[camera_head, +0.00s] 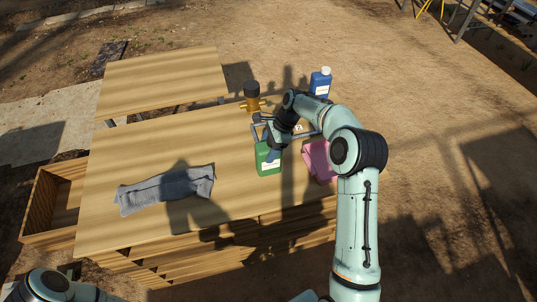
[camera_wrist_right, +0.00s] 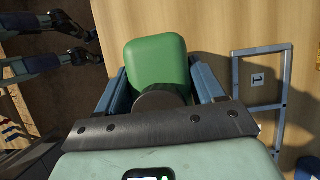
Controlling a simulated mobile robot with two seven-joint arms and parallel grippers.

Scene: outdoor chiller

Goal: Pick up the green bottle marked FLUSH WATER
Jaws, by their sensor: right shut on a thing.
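The green bottle (camera_head: 268,160) with a white label stands upright at the right part of the wooden table (camera_head: 130,210). In the right wrist view the green bottle (camera_wrist_right: 157,62) sits between the two blue fingers, with its dark round cap toward the camera. My right gripper (camera_head: 274,143) reaches down on it from above and is shut on it. In the right wrist view the right gripper (camera_wrist_right: 160,82) has a finger on each side of the bottle. I cannot tell whether the bottle's base touches the table. My left gripper is not clearly in view; only arm parts show at the lower left.
A blue bottle (camera_head: 320,82) with a white cap and a brass fitting (camera_head: 252,98) stand behind. A pink item (camera_head: 319,161) is close at right. A grey frame (camera_wrist_right: 236,101) lies beside the bottle. A grey cloth (camera_head: 166,188) lies left; the table between is clear.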

